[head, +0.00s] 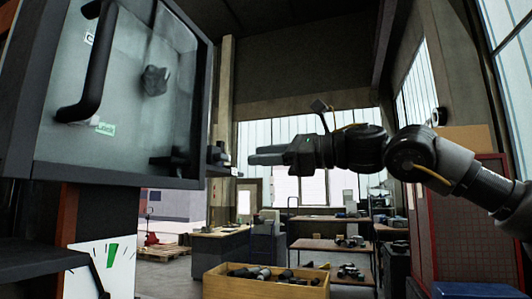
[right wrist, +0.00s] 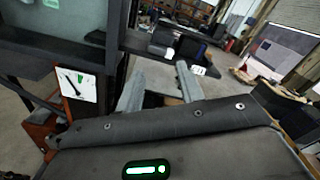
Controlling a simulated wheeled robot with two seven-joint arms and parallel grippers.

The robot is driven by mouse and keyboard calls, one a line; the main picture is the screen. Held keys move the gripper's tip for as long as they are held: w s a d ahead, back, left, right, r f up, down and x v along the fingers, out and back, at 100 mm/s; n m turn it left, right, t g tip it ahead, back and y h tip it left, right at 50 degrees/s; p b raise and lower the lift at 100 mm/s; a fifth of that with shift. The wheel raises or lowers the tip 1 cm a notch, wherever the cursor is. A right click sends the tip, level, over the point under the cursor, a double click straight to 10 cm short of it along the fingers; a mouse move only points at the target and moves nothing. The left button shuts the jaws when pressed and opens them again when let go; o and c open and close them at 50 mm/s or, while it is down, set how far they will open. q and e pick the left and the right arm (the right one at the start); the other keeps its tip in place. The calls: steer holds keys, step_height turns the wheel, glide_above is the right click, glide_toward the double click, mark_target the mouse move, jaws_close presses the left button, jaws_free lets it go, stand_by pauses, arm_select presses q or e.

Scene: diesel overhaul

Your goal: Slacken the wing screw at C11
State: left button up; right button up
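A dark fitting (head: 217,154) that looks like the wing screw sticks out from the right edge of the glass-fronted cabinet (head: 192,183) in the head view. A small white tag (head: 236,171) is beside it, its text too small to read. My right gripper (head: 251,155) points left at the fitting, its fingertips a short way to its right and apart from it. In the right wrist view my right gripper (right wrist: 158,80) has its two fingers spread with nothing between them. A white tag (right wrist: 198,71) shows by the right fingertip. My left gripper is not in view.
The cabinet has a thick black handle (head: 96,68) and a dark lump (head: 155,80) behind its glass. A wooden crate (head: 267,289) of dark parts stands below. Workbenches (head: 315,245) and a pallet (head: 165,253) are farther back. The air around my right gripper looks clear.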

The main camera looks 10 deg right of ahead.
mark_target(226, 157)
steer(key=m+p, duration=0.1)
steer(key=m, duration=0.7)
steer(key=w+a+m+p, duration=0.1)
steer(key=m, duration=0.7)
steer(key=w+a+m+p, duration=0.1)
steer(key=m, duration=0.7)
steer(key=shift+a, duration=0.25)
steer(key=shift+w+a+r, duration=0.1)
steer(key=shift+w+a, duration=0.05)
steer(key=shift+a, duration=0.15)
steer(key=shift+w+a+p, duration=0.15)
steer(key=shift+a+p, duration=0.15)
steer(key=shift+a, duration=0.1)
steer(key=shift+d, duration=0.1)
steer(key=shift+w+a, duration=0.1)
steer(key=shift+a, duration=0.1)
steer(key=shift+p+x, duration=1)
steer(key=shift+x, duration=0.8)
